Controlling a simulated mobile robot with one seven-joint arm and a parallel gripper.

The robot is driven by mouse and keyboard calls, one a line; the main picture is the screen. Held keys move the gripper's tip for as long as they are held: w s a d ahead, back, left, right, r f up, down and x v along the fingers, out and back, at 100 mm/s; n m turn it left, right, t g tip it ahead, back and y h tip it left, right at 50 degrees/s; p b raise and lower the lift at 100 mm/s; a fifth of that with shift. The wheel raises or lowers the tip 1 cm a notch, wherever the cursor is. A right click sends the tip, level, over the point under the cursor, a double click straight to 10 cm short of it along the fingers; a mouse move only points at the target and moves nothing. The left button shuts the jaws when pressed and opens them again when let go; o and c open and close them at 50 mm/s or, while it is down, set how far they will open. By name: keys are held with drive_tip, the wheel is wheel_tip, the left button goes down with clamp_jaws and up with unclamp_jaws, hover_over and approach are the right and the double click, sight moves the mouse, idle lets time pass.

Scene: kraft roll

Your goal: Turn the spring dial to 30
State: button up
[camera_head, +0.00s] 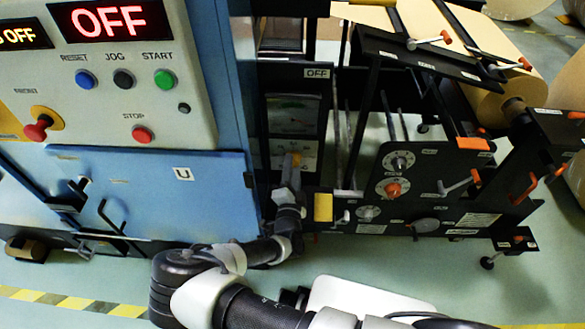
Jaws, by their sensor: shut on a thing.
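An orange dial knob (296,157) sits on a white scale plate (308,153) in a black panel, right of the blue cabinet. It looks like the spring dial, but its scale is too small to read. My gripper (293,165) reaches up to it from below and is shut on the knob. The fingers hide part of the knob and plate, and no pointer reading can be made out. A gauge window (293,113) is directly above, with an OFF plate (317,72) at the panel's upper right.
The blue cabinet (150,200) with a button console stands close on the left. At right, a black machine plate carries a grey dial (398,161), an orange-knobbed dial (393,188) and orange-tipped levers. A kraft roll (500,100) is behind.

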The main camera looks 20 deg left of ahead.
drive_tip(key=shift+n, duration=2)
drive_tip(key=o, duration=1.1)
drive_tip(key=shift+c, duration=0.2)
drive_tip(key=shift+s, duration=0.15)
drive_tip(key=p+v, duration=0.1)
drive_tip(key=v, duration=1.6)
